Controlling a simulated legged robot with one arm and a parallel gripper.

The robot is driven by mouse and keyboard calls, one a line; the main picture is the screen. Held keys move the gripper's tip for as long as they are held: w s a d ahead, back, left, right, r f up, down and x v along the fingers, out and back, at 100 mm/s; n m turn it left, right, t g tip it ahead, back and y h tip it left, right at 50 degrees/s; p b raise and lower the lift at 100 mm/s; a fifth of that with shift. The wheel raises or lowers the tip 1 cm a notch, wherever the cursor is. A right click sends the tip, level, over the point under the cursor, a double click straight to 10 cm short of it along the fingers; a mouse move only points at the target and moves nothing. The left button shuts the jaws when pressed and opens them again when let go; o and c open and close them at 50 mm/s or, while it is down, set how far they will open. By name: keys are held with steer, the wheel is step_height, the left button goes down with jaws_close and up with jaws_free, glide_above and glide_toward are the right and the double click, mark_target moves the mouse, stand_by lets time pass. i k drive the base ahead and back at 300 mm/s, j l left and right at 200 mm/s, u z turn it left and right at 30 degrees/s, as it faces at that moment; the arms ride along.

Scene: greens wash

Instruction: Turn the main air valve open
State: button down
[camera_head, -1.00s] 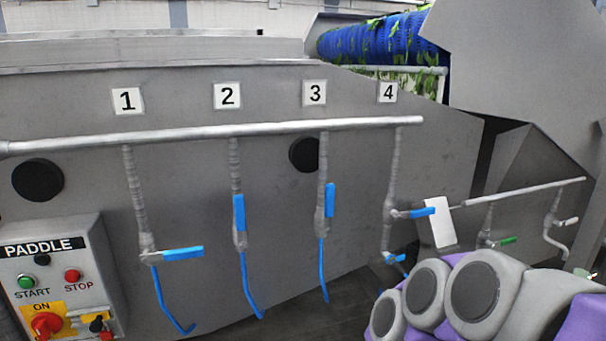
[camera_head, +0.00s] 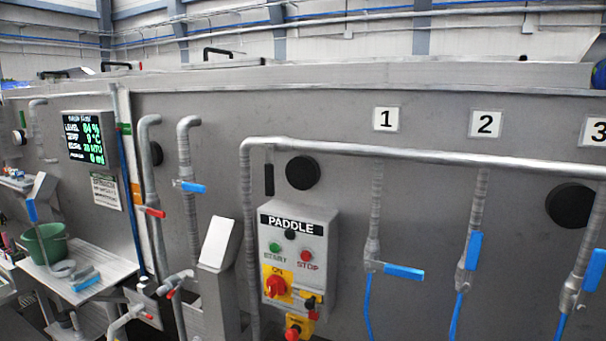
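No valve in view carries a readable main air label, so I cannot tell which one it is. Blue-handled valve 1 (camera_head: 402,271) has its handle crosswise to its pipe. Valve 2 (camera_head: 474,251) and valve 3 (camera_head: 594,270) have blue handles roughly along their pipes; valve 3 is partly cut off at the right edge. Left of the PADDLE control box (camera_head: 325,258), a blue-handled valve (camera_head: 192,187) and a red-handled valve (camera_head: 153,212) sit on upright pipes, both handles crosswise. My gripper is not in view.
A display screen (camera_head: 89,138) hangs on the tank wall (camera_head: 350,100) at left. A green bucket (camera_head: 44,243) stands on a metal table (camera_head: 115,265). Pipes with red handles (camera_head: 171,288) and a slanted grey post (camera_head: 217,250) stick out low in front.

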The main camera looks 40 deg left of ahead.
mark_target(269, 164)
steer(key=u, duration=1.6)
